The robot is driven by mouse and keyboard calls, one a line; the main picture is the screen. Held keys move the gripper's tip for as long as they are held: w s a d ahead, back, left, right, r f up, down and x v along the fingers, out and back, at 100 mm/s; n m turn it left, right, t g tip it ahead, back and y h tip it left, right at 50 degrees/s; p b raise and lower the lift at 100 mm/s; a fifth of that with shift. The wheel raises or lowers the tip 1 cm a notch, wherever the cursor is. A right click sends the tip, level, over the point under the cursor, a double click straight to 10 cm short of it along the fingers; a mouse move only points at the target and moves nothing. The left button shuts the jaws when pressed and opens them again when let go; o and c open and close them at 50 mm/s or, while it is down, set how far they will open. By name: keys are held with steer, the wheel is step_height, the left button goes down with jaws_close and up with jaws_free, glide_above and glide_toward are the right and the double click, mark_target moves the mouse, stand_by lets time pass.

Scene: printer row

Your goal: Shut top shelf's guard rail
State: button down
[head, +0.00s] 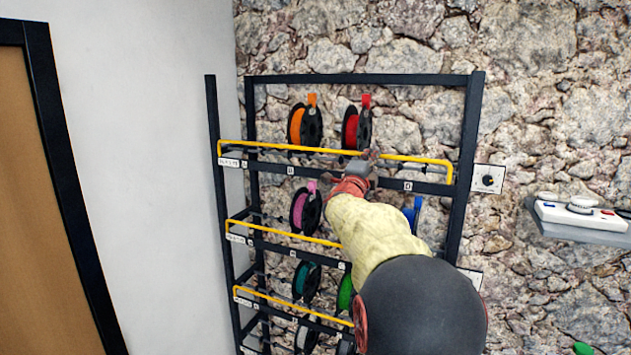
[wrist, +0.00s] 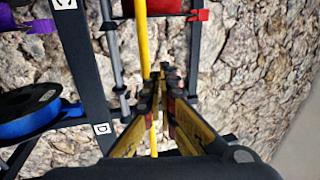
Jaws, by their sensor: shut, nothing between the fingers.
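The top shelf's yellow guard rail (head: 290,149) runs across the shelf front, just above the dark front beam, with bent ends at both sides. I cannot tell whether it is fully shut. My gripper (head: 371,157) is at the rail, right of its middle, and hides a short piece of it. In the wrist view my gripper's fingertips (wrist: 164,76) are together and empty, right beside the yellow rail (wrist: 142,40), which passes partly behind the left finger. I cannot tell whether they touch.
An orange spool (head: 297,126) and a red spool (head: 351,131) stand on the top shelf behind the rail. Lower shelves have similar yellow rails (head: 285,231) and more spools. A rough stone wall is behind the rack.

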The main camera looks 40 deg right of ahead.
steer(key=s+a+b, duration=0.2)
steer(key=a, duration=0.3)
steer(key=shift+s+a, duration=0.2)
steer(key=shift+a, duration=0.2)
stand_by(0.6)
